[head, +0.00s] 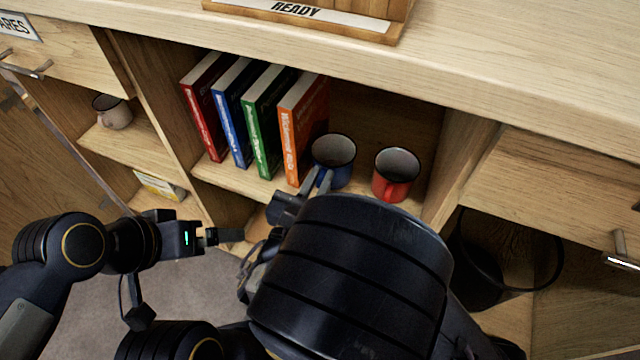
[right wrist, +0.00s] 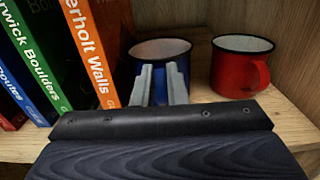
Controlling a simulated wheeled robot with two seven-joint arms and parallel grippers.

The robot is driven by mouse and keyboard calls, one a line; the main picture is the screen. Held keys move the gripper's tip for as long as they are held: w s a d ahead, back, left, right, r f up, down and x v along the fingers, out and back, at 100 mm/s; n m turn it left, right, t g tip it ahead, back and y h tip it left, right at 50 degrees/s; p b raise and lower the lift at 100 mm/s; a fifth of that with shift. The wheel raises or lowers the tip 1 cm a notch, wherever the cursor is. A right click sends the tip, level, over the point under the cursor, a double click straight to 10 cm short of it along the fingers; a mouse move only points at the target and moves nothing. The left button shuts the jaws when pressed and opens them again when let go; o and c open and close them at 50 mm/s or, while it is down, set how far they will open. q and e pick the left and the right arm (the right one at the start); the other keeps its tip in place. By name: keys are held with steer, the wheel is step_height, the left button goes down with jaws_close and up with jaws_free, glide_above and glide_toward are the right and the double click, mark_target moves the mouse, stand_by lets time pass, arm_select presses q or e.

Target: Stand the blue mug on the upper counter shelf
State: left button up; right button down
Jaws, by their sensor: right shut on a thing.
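The blue mug (head: 334,158) stands upright on the upper counter shelf (head: 235,182), between the orange book and the red mug. It also shows in the right wrist view (right wrist: 161,52). My right gripper (head: 322,180) reaches in from the front and is shut on the blue mug at its near side. In the right wrist view its two fingers (right wrist: 161,84) lie against the mug's front; the mug's handle cannot be made out. My left gripper (head: 222,236) is in front of the shelves, away from the mug, and its fingers are too small to judge.
The red mug (head: 396,174) stands close to the right of the blue mug. Several guidebooks, the orange one (head: 304,128) nearest, lean on the left. A pale mug (head: 112,112) sits in the left compartment. A dark bin (head: 505,262) is at the lower right.

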steer(key=shift+f, duration=0.45)
steer(key=shift+r, duration=0.2)
steer(key=shift+f, duration=0.25)
steer(key=c, duration=1.5)
jaws_free()
arm_select(q)
steer(key=shift+w+f, duration=0.1)
steer(key=shift+f, duration=0.3)
arm_select(e)
steer(key=shift+o, duration=0.2)
